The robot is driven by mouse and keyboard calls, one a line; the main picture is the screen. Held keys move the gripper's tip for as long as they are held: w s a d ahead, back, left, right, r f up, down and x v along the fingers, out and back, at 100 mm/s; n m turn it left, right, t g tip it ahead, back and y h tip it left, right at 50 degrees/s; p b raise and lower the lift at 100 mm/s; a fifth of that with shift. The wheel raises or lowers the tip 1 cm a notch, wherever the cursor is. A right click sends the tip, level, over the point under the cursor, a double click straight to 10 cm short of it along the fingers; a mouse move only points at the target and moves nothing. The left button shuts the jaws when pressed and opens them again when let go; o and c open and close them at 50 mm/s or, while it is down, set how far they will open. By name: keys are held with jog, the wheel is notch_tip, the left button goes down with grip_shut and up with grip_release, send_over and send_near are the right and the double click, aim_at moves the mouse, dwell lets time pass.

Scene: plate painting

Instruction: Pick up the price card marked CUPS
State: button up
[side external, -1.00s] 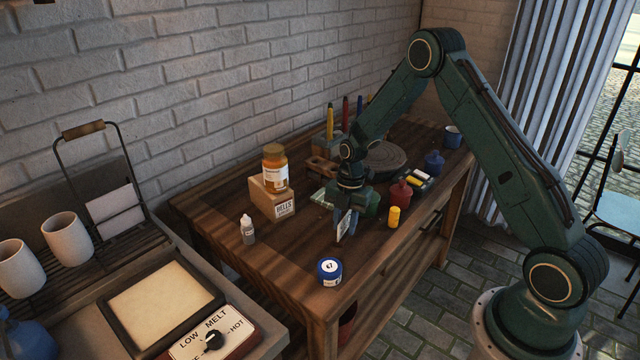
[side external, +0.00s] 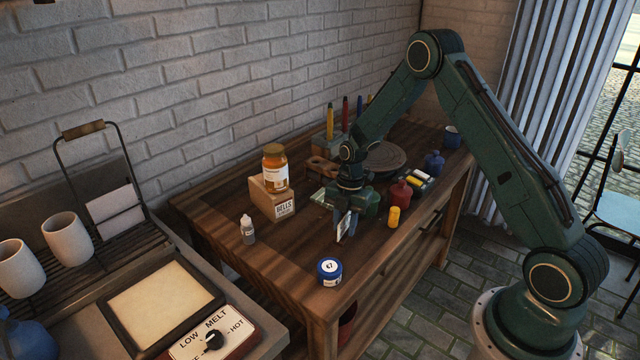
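A small pale card (side external: 345,231) stands upright and slightly tilted near the middle of the table, in the side external view. Its print is too small to read, so I cannot confirm that it says CUPS. My gripper (side external: 346,219) points down at the card, with its dark fingers beside and partly over the card's upper part. I cannot tell whether the fingers press on it, or whether its lower edge touches the table.
A blue tin marked £7 (side external: 330,271) stands in front. A yellow bottle (side external: 393,217) and a red bottle (side external: 400,193) are to the right. A box marked BELLS (side external: 272,203) with an orange jar (side external: 275,168) on it stands left, near a small white bottle (side external: 247,230).

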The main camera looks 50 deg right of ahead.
jog(key=shift+f, duration=0.1)
dwell(0.4)
jog(key=c, duration=0.6)
jog(key=shift+o, duration=0.2)
notch_tip(320, 180, up, 21)
jog(key=shift+f, duration=0.2)
dwell(0.7)
